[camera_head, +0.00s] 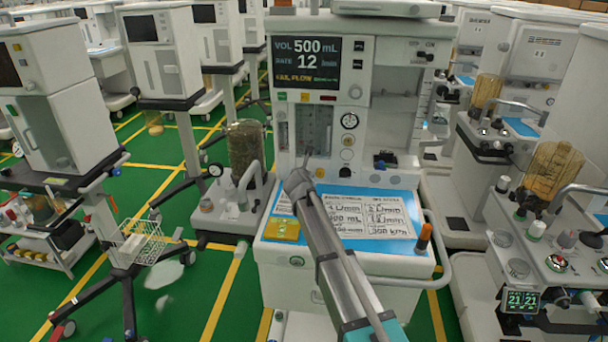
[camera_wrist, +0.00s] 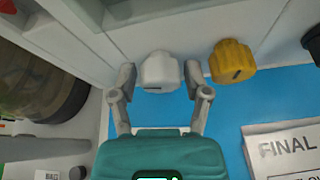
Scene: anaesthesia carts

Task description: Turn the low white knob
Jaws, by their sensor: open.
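The low white knob (camera_wrist: 159,72) sits on the pale cart front just above the blue work surface, with a dark mark on its lower edge. My gripper (camera_wrist: 160,84) is open, with one finger on each side of the knob in the wrist view. Small gaps seem to show between the fingers and the knob; I cannot tell whether either touches. In the head view my gripper (camera_head: 304,160) reaches toward the lower front panel, and the white knob cannot be made out there.
A yellow knob (camera_wrist: 232,61) sits close to the right of the right finger. The blue work surface (camera_wrist: 222,105) bears printed sheets (camera_head: 376,208). A jar with dark contents (camera_head: 246,146) stands left of the cart. A display (camera_head: 307,62) is above; other carts stand around.

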